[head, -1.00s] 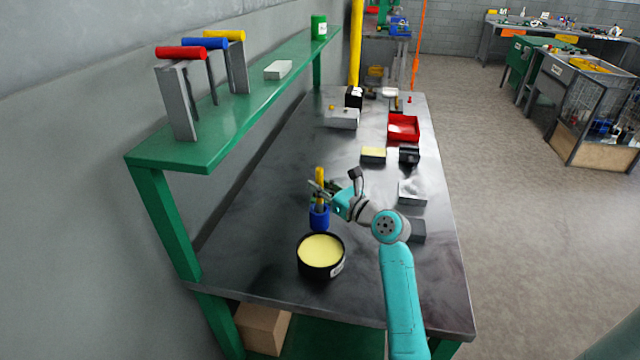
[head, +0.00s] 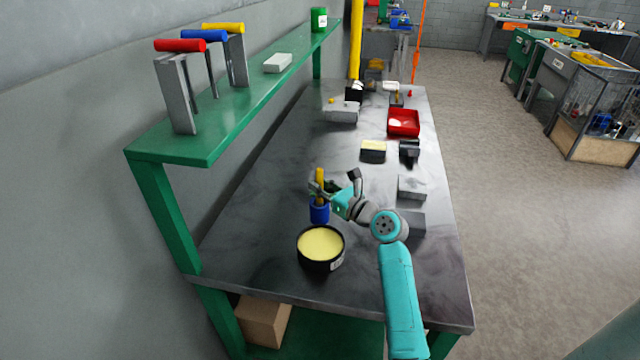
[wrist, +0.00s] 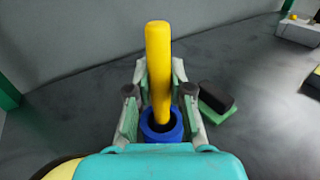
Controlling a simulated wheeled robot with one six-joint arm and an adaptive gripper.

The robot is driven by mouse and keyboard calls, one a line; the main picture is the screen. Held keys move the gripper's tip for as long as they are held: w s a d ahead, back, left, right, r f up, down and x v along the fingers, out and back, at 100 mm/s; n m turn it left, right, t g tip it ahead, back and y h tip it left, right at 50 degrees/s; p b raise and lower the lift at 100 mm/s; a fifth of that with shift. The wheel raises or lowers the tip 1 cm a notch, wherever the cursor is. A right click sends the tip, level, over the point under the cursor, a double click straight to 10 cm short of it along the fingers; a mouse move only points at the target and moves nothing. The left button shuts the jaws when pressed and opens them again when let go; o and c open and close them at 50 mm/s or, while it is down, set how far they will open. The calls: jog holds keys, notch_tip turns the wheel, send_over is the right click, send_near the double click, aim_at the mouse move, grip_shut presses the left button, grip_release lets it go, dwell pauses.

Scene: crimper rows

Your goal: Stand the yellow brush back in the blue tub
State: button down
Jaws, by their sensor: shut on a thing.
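The yellow brush (head: 319,178) stands close to upright, its handle end up, between the fingers of my gripper (head: 322,188). My gripper is shut on it. The blue tub (head: 320,212) stands on the bench directly below the gripper. In the wrist view the yellow brush (wrist: 157,65) runs down between the two fingers of my gripper (wrist: 160,100), and its lower part goes into the opening of the blue tub (wrist: 163,126). The brush's lower end is hidden inside the tub, so I cannot tell whether it touches the bottom.
A black round tub with pale yellow contents (head: 321,246) stands just in front of the blue tub. A green and black block (wrist: 216,101) lies to the right of the gripper. A red bin (head: 404,123) is farther back. A green shelf (head: 215,135) runs along the left wall.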

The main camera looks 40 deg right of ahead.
jog(key=shift+f, duration=0.45)
jog(key=c, duration=1)
grip_release()
jog(key=shift+f, duration=0.1)
jog(key=shift+o, duration=0.2)
jog(key=shift+s, duration=0.2)
jog(key=s, duration=0.7)
jog(key=shift+s+d+r, duration=0.3)
jog(key=shift+s+r, duration=0.05)
jog(key=shift+r, duration=0.05)
